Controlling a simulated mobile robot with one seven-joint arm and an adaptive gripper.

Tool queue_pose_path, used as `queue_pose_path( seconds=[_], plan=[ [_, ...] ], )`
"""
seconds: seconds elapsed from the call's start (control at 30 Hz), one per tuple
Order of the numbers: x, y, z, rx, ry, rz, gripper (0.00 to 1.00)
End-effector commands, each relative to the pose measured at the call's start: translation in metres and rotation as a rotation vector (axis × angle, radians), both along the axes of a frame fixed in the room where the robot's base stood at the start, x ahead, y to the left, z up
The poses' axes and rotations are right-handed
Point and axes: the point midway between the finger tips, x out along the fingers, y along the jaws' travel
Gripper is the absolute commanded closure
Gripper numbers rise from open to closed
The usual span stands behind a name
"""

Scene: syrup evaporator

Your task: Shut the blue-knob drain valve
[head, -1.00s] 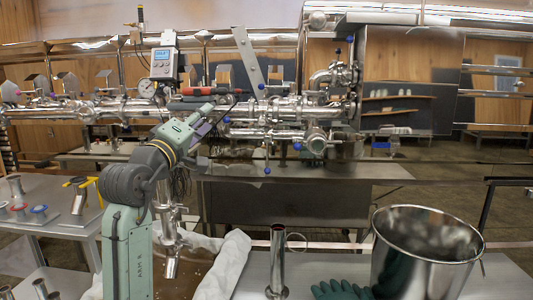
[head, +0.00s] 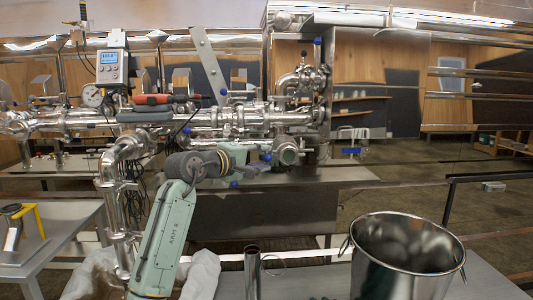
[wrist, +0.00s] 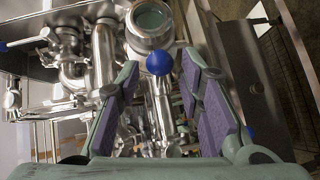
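Several blue knobs sit on the steel pipework. In the wrist view a round blue knob (wrist: 160,62) is just below a round open pipe end (wrist: 150,22), between and slightly beyond my fingertips. My gripper (wrist: 158,75) is open, with purple pads spread apart and nothing between them. In the head view my arm reaches to the pipes, with one blue knob (head: 233,184) below my wrist and another (head: 267,157) beside my gripper. I cannot tell which is the drain valve's.
A large steel bucket (head: 405,245) and an upright steel tube (head: 252,270) stand in front. A gauge (head: 93,96) and a digital meter (head: 111,66) are at the upper left. A grey bench (head: 300,181) runs below the pipes. The floor at right is fairly clear.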

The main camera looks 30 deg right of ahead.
Motion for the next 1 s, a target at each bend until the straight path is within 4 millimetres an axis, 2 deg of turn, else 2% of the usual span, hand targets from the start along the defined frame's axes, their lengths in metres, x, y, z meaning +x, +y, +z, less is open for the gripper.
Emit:
queue_pose_path(
  seconds=[0.1, 0.23, 0.57, 1.0],
  plan=[
    [0.005, -0.015, 0.000, 0.000, -0.001, 0.000, 0.66],
    [0.009, -0.025, -0.002, 0.001, -0.002, 0.000, 0.66],
    [0.010, -0.028, -0.004, 0.000, -0.002, 0.001, 0.66],
    [0.010, -0.027, -0.004, 0.000, -0.002, 0.001, 0.95]
  ],
)
